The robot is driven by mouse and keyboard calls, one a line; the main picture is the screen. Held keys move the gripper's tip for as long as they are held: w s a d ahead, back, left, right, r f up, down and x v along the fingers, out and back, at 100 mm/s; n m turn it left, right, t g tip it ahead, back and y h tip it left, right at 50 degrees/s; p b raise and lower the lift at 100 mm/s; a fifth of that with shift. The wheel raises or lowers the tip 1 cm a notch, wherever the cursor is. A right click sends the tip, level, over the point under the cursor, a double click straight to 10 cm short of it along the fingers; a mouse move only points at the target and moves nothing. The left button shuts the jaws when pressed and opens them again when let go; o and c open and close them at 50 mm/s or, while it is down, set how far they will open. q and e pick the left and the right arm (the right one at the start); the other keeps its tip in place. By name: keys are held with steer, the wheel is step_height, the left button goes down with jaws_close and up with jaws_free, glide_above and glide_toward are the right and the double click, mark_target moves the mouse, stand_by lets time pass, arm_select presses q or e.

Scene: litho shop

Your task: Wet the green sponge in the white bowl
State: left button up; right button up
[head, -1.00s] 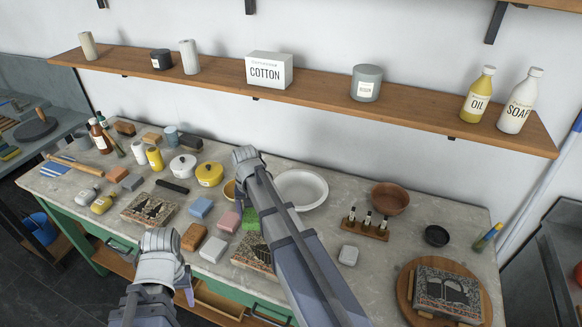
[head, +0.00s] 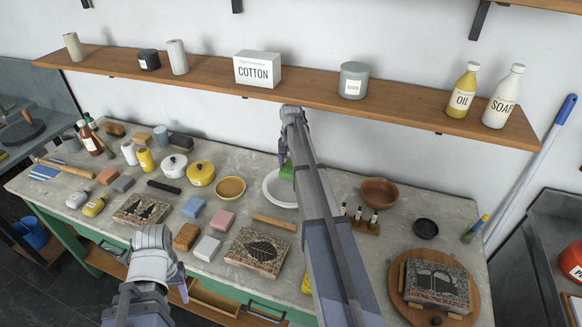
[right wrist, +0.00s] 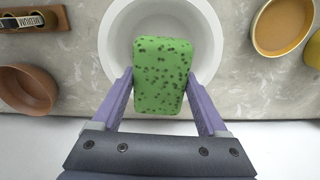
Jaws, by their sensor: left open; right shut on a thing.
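The green sponge (right wrist: 162,75) with dark specks is held between the two fingers of my right gripper (right wrist: 164,88), which is shut on it. In the head view the sponge (head: 286,170) shows as a small green patch beside my right arm. The white bowl (head: 272,187) stands on the bench below it, partly hidden by my right arm. In the right wrist view the sponge is over the near part of the white bowl (right wrist: 112,30), apparently above it. My left gripper (head: 180,280) is open and empty near the bench's front edge.
A yellow-brown bowl (head: 230,188) is left of the white bowl. A brown bowl (head: 380,191) and a rack of small bottles (head: 360,223) are to the right. Carved blocks and several coloured sponges lie in front. A shelf (head: 300,92) runs above.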

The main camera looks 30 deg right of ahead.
steer(key=shift+f+b, duration=5)
steer(key=shift+f, duration=0.05)
step_height(320, 180, up, 8)
steer(key=p, duration=0.8)
steer(key=shift+r, duration=0.1)
steer(key=shift+r, duration=0.1)
